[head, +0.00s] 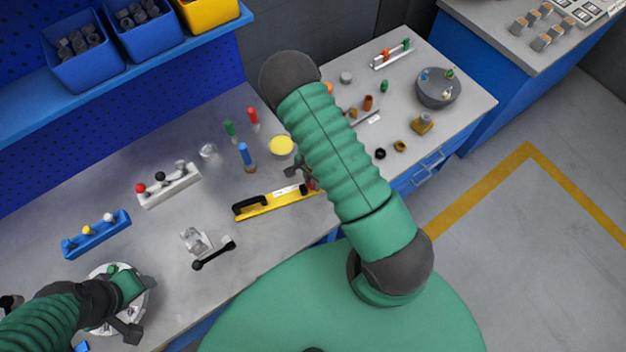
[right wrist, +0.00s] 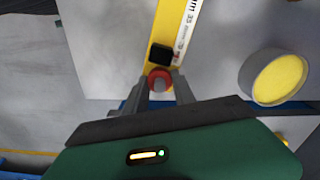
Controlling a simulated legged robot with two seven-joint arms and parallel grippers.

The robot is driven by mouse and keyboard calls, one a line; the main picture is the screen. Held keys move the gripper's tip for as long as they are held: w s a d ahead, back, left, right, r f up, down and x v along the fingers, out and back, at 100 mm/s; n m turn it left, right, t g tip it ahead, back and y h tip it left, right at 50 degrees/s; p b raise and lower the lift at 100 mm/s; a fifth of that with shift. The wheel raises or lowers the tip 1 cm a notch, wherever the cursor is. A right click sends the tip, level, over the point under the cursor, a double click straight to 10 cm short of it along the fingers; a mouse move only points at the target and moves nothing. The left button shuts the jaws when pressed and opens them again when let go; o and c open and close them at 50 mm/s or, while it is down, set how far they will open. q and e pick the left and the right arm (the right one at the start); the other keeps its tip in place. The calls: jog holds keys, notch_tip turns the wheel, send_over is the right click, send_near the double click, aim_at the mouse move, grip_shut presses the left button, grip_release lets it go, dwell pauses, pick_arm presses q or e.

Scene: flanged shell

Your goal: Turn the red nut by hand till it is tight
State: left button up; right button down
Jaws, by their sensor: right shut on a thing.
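The red nut (right wrist: 158,76) shows in the right wrist view at the end of a yellow bar (right wrist: 163,22), beside a black block. In the head view a bit of the red nut (head: 312,184) shows at the right end of the yellow bar (head: 275,205), mostly hidden by my arm. My right gripper (right wrist: 160,86) is shut on the red nut, one finger on each side. In the head view my left gripper (head: 128,320) is at the lower left, over a round metal flanged part (head: 104,328); its jaws are not clear.
A yellow-topped round container (right wrist: 278,78) stands close to the right gripper. Screwdriver-like tools (head: 245,155) stand behind the yellow bar. A white rack (head: 170,187), a blue rack (head: 97,235) and a black-handled clamp (head: 212,255) lie to the left. Small parts crowd the right.

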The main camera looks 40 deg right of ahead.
aim_at(313, 182)
jog(key=shift+m, duration=0.6)
jog(key=c, duration=1)
grip_release()
jog(key=shift+c, duration=0.2)
notch_tip(313, 182, up, 17)
jog(key=p, duration=0.1)
jog(key=shift+f, duration=0.15)
